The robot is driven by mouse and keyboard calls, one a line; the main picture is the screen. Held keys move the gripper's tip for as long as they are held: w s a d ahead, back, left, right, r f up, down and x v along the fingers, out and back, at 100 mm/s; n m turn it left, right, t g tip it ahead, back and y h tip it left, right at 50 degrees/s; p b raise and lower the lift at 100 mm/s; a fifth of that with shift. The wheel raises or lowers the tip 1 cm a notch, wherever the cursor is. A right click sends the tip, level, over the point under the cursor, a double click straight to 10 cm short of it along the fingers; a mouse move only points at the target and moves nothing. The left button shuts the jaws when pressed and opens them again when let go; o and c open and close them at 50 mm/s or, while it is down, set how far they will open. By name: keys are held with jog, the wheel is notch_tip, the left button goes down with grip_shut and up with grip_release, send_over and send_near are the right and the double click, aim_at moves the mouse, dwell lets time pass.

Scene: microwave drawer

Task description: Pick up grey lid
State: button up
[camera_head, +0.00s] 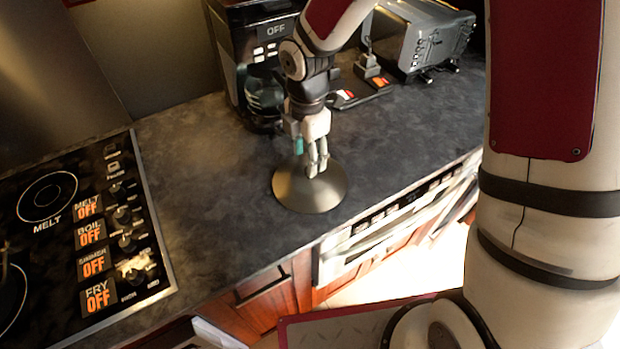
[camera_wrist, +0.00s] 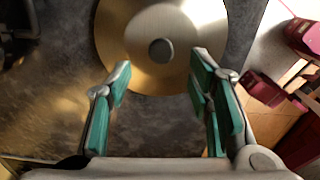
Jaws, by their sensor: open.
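The grey lid (camera_head: 299,195) is a round, shiny metal disc lying on the dark countertop near its front edge. In the wrist view the lid (camera_wrist: 125,50) shows at the top, with a dark round knob (camera_wrist: 161,50) at its middle. My gripper (camera_head: 316,168) points down over the lid in the head view and hides its knob. In the wrist view my gripper (camera_wrist: 163,85) is open, with its green-padded fingers apart. The knob appears between and beyond the fingertips. Whether the fingers touch the lid is unclear.
A coffee maker (camera_head: 262,60) and a toaster (camera_head: 425,40) stand behind the lid. A stovetop (camera_head: 75,225) lies at the left. The dark counter (camera_head: 195,170) between stove and lid is clear. A drawer appliance (camera_head: 390,215) sits under the counter's front edge.

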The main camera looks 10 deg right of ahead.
jog(key=shift+d+f+p, duration=0.15)
jog(key=shift+f+p, duration=0.15)
jog(key=shift+f, duration=1.15)
jog(key=shift+d+f+p, duration=0.15)
jog(key=shift+f+p, duration=0.15)
jog(key=shift+f, duration=1.1)
grip_shut()
